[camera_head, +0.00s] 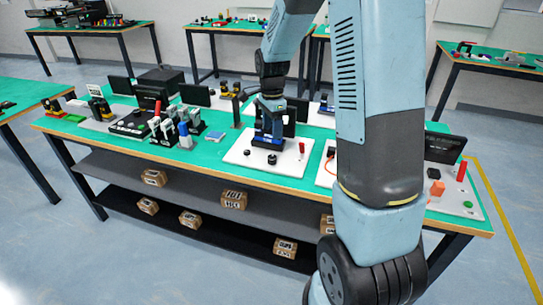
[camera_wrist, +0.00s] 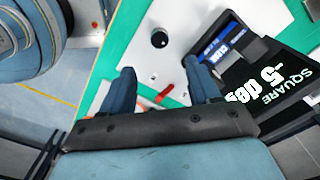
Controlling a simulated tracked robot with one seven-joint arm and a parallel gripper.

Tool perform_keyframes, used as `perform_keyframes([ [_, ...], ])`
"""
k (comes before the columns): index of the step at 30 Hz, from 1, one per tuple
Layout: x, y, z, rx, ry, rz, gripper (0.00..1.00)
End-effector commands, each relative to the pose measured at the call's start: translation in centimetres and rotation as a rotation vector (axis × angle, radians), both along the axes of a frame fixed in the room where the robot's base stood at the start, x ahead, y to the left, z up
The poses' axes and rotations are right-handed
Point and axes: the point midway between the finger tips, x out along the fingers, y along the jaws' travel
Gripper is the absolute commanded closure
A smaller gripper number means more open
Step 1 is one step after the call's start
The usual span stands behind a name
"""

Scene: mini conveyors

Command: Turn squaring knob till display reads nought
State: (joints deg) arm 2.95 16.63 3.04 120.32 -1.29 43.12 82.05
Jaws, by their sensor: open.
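A black round knob (camera_wrist: 160,40) with a white mark sits on a white board (camera_wrist: 120,48) in the wrist view. It is beyond my fingertips and apart from them.
A red lever (camera_wrist: 164,92) shows between my fingers, farther down. In the head view, a red upright piece (camera_head: 302,147) stands right of my gripper; tools and monitors crowd the table's left.

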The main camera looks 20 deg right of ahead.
Motion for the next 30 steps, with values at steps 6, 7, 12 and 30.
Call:
perform_keyframes([
  [6,-0.1,-0.1,-3.9,0.000,0.004,-0.001,0.39],
  [7,-0.1,-0.1,-4.4,0.000,0.004,-0.001,0.39],
  [12,-0.1,0.0,-7.4,0.001,0.003,0.002,0.39],
  [30,0.0,0.0,-11.9,0.000,-0.001,0.002,0.39],
])
